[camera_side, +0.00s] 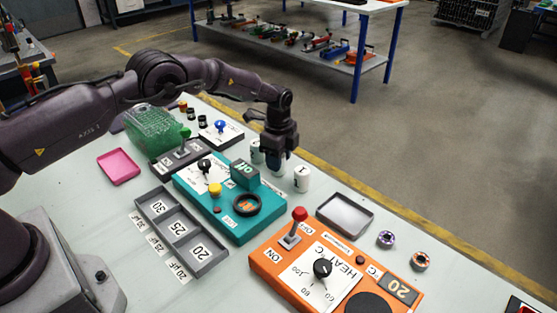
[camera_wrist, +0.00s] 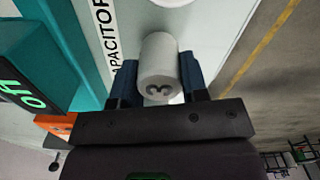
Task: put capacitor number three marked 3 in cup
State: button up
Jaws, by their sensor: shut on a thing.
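Capacitor number three (camera_wrist: 158,55) is a white cylinder with a dark 3 on its end. In the wrist view it sits between the two blue fingers of my gripper (camera_wrist: 157,88), which is shut on it. In the side view my gripper (camera_side: 278,166) points down behind the teal device (camera_side: 226,226), and its fingers mostly hide this capacitor. I cannot tell whether it is clear of the table. A round black-rimmed holder (camera_side: 235,210), which looks like the cup, is on the teal device, left of and nearer than my gripper.
A white capacitor marked 1 (camera_side: 302,179) stands just right of my gripper; another white capacitor (camera_side: 257,150) stands just left. A green display (camera_side: 243,169) rises between gripper and cup. The orange heater (camera_side: 290,262), grey tray (camera_side: 345,213) and labelled three-part bin (camera_side: 157,205) lie around.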

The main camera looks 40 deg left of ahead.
jog(key=shift+r, duration=0.45)
jog(key=s+d+r, duration=0.2)
jog(key=s+r, duration=1.3)
jog(key=s, duration=0.1)
jog(key=s+d, duration=0.2)
jog(key=s, duration=1.1)
send_over(249, 207)
jog(key=f, duration=0.8)
jog(key=shift+s+f, duration=0.35)
jog(key=shift+f, duration=0.05)
jog(key=shift+w+f, duration=0.25)
jog(key=shift+f, duration=1.6)
